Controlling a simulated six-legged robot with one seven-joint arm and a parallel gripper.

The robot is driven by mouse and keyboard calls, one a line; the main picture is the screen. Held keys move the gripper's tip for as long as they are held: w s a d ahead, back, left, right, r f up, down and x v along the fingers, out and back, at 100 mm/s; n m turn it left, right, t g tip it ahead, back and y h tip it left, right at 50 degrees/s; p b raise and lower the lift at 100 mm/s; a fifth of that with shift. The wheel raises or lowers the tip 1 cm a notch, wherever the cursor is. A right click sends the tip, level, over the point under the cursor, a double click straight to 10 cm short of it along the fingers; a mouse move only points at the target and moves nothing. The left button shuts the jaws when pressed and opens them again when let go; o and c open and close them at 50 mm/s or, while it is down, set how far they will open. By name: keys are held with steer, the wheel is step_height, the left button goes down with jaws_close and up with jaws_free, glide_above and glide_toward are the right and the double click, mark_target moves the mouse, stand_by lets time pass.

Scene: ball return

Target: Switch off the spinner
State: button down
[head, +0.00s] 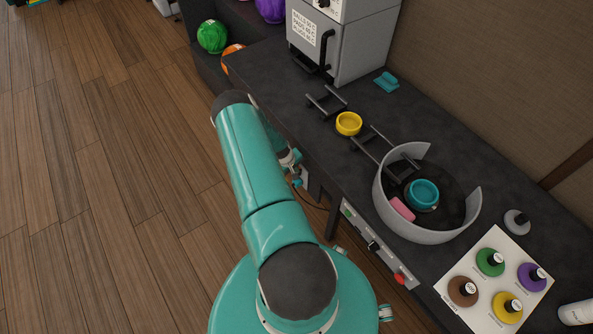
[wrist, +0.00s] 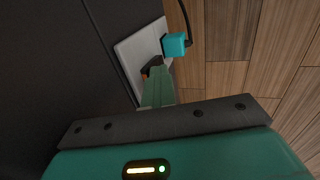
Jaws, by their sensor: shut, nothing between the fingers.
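The spinner (head: 452,207) is a dark round plate inside a curved grey wall (head: 387,208) on the counter, in the head view. A teal bowl (head: 424,194) and a pink block (head: 402,209) are on it. I cannot tell whether it turns. In the wrist view, my gripper (wrist: 153,69) is shut and empty, its tips over a pale plate (wrist: 131,52) on a dark surface. A small orange part shows beside the tips; they hide what is under them. A teal plug (wrist: 174,44) with a black cord sits at the plate's right side. My arm mostly hides the gripper in the head view.
A front panel below the counter edge carries a black knob (head: 374,246) and a red button (head: 400,279). A yellow bowl (head: 348,124) sits between dark rails. A grey machine (head: 357,48) stands behind. A white board (head: 496,282) holds several coloured knobs. Wooden floor (head: 100,170) lies open at left.

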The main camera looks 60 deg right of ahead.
steer(key=shift+d+r, duration=0.1)
steer(key=shift+r, duration=0.7)
steer(key=shift+w, duration=0.1)
